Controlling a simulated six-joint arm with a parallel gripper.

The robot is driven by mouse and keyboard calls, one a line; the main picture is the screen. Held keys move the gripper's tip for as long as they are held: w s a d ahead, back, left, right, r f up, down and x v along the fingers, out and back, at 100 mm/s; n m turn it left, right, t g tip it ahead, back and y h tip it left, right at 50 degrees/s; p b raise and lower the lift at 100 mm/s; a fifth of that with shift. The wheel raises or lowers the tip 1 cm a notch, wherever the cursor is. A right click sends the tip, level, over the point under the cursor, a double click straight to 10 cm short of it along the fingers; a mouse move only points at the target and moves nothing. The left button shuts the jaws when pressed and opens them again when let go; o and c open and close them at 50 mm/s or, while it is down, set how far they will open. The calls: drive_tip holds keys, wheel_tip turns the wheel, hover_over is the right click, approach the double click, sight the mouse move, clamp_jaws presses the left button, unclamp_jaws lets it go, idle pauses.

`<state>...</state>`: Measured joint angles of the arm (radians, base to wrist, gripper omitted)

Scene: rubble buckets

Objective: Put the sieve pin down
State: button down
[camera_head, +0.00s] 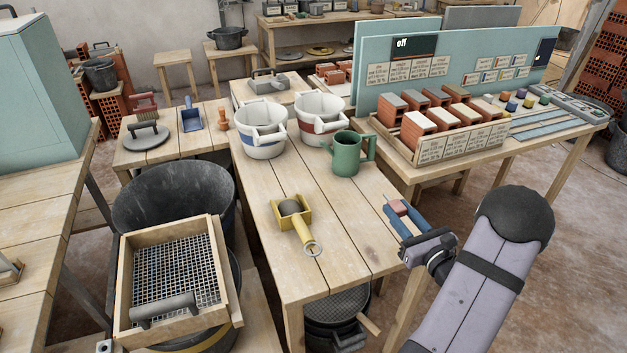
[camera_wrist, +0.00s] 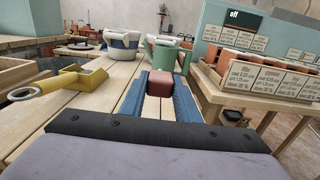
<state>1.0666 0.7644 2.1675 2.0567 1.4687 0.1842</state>
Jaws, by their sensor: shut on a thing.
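My gripper (camera_head: 398,212) is shut on a small dull-red, block-like piece, which I take to be the sieve pin (camera_head: 399,207). In the wrist view the pin (camera_wrist: 160,83) sits between the blue fingers (camera_wrist: 160,102), with its squared top and near face showing; its lower part is hidden. The gripper is at the right edge of the middle wooden table (camera_head: 330,255), and its exact height above the wood is unclear. The wood-framed mesh sieve (camera_head: 122,285) with a grey handle rests on a black bucket (camera_head: 172,195) at the front left.
A yellow scoop (camera_head: 305,232) holding a grey ball lies on the table left of my gripper. A green jug (camera_head: 347,155) and two white buckets (camera_head: 262,140) (camera_head: 318,130) stand farther back. A brick rack (camera_head: 412,150) is on the right bench. The table's front is clear.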

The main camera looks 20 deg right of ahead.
sight(393, 243)
drive_tip(key=shift+d, duration=0.2)
drive_tip(key=shift+f, duration=5)
drive_tip(key=shift+f, duration=0.1)
drive_tip(key=shift+f, duration=0.15)
drive_tip(key=c, duration=1.3)
unclamp_jaws()
drive_tip(key=shift+c, duration=0.2)
